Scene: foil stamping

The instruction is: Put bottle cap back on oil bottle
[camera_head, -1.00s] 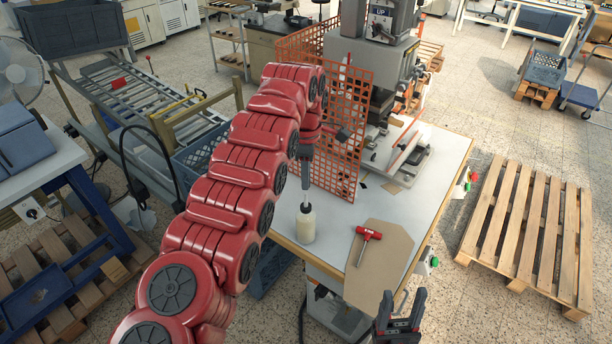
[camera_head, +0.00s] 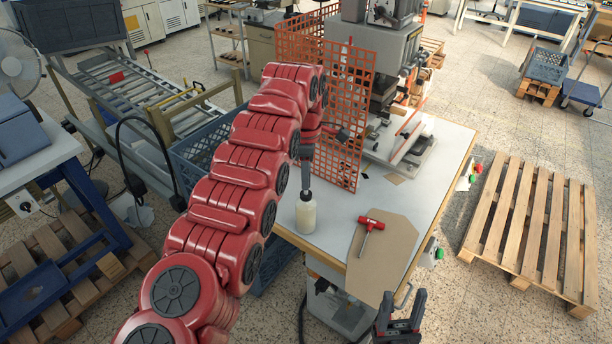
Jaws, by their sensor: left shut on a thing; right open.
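The oil bottle (camera_head: 306,216), pale and translucent, stands upright near the table's front left edge. My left gripper (camera_head: 306,184), at the end of the red arm, points down directly over the bottle's top and is shut on the bottle cap. The cap is mostly hidden between the dark fingers, and I cannot tell whether it touches the bottle neck. My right gripper (camera_head: 400,318) is open and empty at the bottom edge of the view, in front of the table.
A red-handled tool (camera_head: 369,231) lies on a brown board (camera_head: 383,262) right of the bottle. An orange mesh guard (camera_head: 346,120) and the stamping machine (camera_head: 388,85) stand behind. A wooden pallet (camera_head: 530,230) lies on the floor at the right. The tabletop between bottle and board is clear.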

